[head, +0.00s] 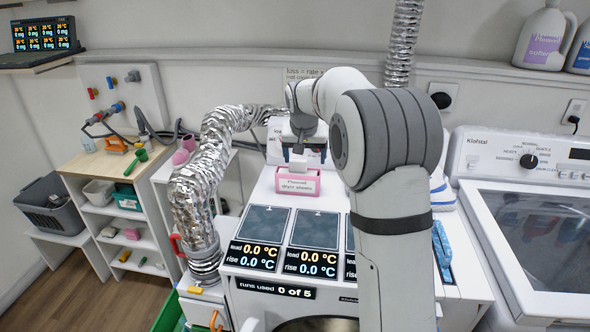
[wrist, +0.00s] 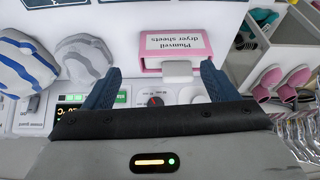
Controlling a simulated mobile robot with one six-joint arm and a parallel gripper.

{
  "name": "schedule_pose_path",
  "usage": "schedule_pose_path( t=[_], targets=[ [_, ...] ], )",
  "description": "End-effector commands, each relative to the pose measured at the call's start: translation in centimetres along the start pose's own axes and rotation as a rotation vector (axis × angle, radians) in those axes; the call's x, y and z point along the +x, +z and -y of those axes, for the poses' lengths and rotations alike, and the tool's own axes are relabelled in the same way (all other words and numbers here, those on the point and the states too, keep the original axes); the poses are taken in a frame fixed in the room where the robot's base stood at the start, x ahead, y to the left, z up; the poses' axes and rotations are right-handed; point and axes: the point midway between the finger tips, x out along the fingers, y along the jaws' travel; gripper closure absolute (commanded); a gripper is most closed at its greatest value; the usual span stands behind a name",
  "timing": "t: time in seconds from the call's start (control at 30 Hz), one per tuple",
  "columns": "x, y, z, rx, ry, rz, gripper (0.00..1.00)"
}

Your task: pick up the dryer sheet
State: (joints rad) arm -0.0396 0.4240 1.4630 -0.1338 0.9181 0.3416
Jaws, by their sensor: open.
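The pink-and-white dryer sheet box (head: 297,182) stands on top of the white machine, its label facing me. It also shows in the wrist view (wrist: 174,42). A small white piece, which looks like the dryer sheet (wrist: 178,70), sticks out at the box's edge, and it shows above the box in the head view (head: 299,166). My gripper (head: 307,156) is open and empty at the box. In the wrist view its two dark blue fingers (wrist: 160,78) stand on either side of the white piece, apart from it.
Three grey pads (head: 315,229) with temperature displays lie in front of the box. A silver duct (head: 196,190) rises at left. A white dryer (head: 535,220) stands at right. In the wrist view, striped and grey bundles (wrist: 25,62) lie left of the fingers.

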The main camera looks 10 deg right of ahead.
Motion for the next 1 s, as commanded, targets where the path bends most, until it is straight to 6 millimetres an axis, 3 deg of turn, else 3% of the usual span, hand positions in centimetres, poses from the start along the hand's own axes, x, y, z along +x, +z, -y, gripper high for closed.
schedule_pose_path(
  t=[0.1,0.3,1.0],
  targets=[
    [1.8,-3.6,1.2,0.029,0.006,-0.016,0.2],
    [3.8,-6.1,2.1,0.056,0.012,-0.033,0.2],
    [11.5,-7.4,2.7,0.061,0.013,-0.035,0.2]
  ],
)
